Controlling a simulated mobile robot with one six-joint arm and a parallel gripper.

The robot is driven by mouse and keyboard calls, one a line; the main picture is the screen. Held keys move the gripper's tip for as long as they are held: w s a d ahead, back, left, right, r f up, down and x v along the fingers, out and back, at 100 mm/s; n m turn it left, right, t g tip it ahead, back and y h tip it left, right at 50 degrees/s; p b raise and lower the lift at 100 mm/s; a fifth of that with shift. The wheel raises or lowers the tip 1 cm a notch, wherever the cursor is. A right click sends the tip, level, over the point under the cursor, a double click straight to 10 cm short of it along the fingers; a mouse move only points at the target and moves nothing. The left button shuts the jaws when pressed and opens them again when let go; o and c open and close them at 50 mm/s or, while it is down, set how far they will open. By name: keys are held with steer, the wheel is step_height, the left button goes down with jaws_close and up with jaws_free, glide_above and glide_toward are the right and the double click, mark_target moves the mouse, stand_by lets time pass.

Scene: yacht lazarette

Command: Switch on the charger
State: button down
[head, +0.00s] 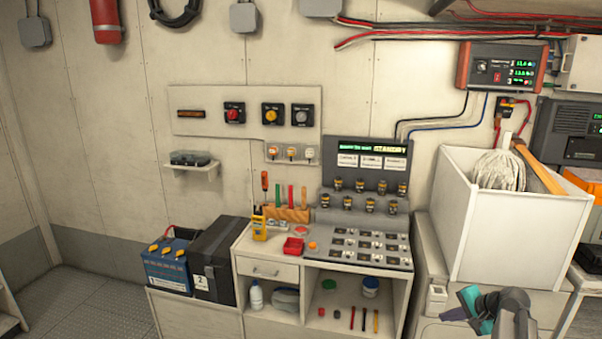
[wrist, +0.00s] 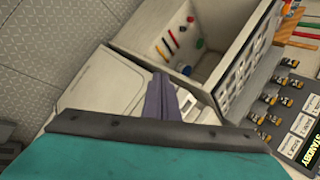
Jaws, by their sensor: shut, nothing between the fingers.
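The likely charger (head: 503,67) is a grey box with red ends on the wall at upper right in the head view. It shows several green number lines and a small red switch (head: 497,77) on its front. Whether the switch is on is too small to tell. My gripper (head: 466,306) is low at the right in the head view, well below the charger and apart from it. In the wrist view my gripper (wrist: 160,84) has its dark fingers together and empty, over a pale cabinet top. The charger is not in the wrist view.
A white bin (head: 510,222) with a mop head and wooden handle stands below the charger. A console (head: 368,185) reading STANDBY stands left of it. Red and black cables run along the wall. A dark unit (head: 572,130) is at far right. Floor at left is clear.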

steer(key=s+a+f+n+g, duration=0.35)
steer(key=s+a+f, duration=0.35)
steer(key=a+f, duration=0.5)
steer(key=s+a+f+n+g, duration=0.35)
steer(key=s+a+f, duration=0.35)
steer(key=a+f, duration=0.45)
steer(key=s+a+f+n+g+h, duration=0.1)
steer(key=s+a+f+n+g, duration=0.1)
steer(key=s, duration=0.6)
steer(key=s+a+f+n+g+h, duration=0.1)
steer(key=s+a+f+n+g, duration=0.1)
steer(key=s+a+f, duration=0.2)
steer(key=s+a+f+n+g+h, duration=0.1)
steer(key=s+f, duration=0.5)
steer(key=s, duration=0.6)
steer(key=shift+s+a+f+n+g, duration=0.4)
steer(key=shift+a+n+g, duration=0.3)
steer(key=shift+a, duration=0.5)
